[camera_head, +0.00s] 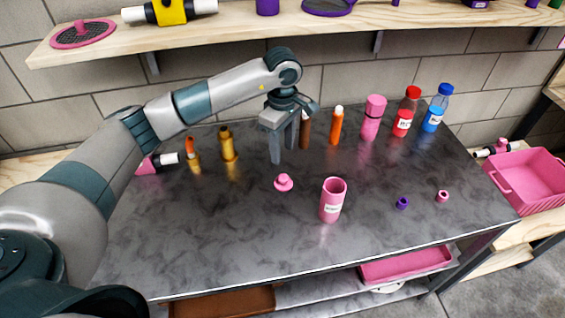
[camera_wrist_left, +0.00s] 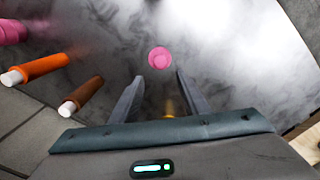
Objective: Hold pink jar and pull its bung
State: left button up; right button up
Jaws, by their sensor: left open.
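The pink jar (camera_head: 332,203) stands upright on the dark table, with a white label and a mouth that looks open. A pink bung with a knob (camera_head: 284,183) sits on the tabletop left of the jar, apart from it. It also shows as a round pink shape in the left wrist view (camera_wrist_left: 159,58), just beyond the fingertips. My left gripper (camera_head: 285,153) is open and empty, pointing down above the table behind the bung. Its two fingers (camera_wrist_left: 158,80) stand apart in the wrist view. My right gripper is not in view.
Brown and orange tubes (camera_head: 336,126), a pink bottle (camera_head: 373,118), a red bottle (camera_head: 404,115) and a blue bottle (camera_head: 436,110) stand along the back. Small purple (camera_head: 402,203) and pink (camera_head: 442,196) rings lie at right. The front left tabletop is clear. A shelf (camera_head: 220,32) hangs above.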

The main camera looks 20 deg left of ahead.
pick_arm(q)
jog(key=shift+r, duration=0.85)
jog(key=shift+s+f, duration=0.1)
